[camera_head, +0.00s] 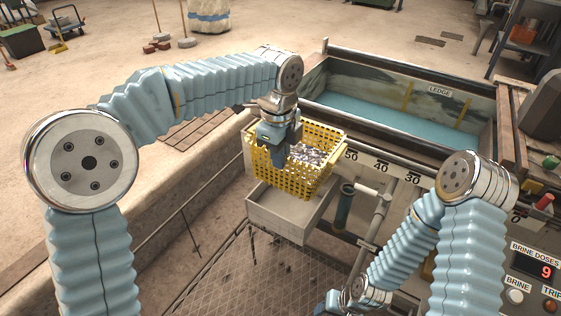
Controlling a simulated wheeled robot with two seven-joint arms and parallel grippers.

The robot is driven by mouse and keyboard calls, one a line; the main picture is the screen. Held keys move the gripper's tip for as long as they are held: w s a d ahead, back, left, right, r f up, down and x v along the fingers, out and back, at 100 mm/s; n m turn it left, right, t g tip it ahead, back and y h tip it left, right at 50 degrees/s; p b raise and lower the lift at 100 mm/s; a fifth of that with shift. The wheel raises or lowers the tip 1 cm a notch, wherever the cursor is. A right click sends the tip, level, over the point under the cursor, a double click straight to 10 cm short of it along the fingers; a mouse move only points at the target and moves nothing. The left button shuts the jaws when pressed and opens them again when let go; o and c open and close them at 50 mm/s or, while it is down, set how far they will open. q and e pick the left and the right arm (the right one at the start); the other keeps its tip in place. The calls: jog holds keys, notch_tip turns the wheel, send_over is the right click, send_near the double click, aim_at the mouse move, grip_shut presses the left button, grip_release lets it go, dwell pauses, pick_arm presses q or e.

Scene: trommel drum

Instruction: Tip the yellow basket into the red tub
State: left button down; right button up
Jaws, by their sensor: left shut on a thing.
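The yellow basket (315,178) is a perforated crate near the middle of the view, holding many small shiny pieces (308,154). It looks about upright. My left gripper (281,152) points down at its left rim and is shut on it; the fingertips are partly hidden against the basket wall. The basket is over a grey open box (282,222); I cannot tell whether it touches it. My right arm bends down to the bottom edge, where only part of its gripper (328,308) shows, with its fingers not clear. I see no red tub in this view.
Behind the basket is a long trough (390,117) of blue-green liquid with a "LEDGE" label. A numbered front panel and grey pipes (376,215) lie right of the basket. A control panel (532,275) reading 9 is at lower right. A mesh grating (265,278) lies below.

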pick_arm(q)
jog(key=shift+r, duration=0.7)
jog(key=shift+r, duration=3)
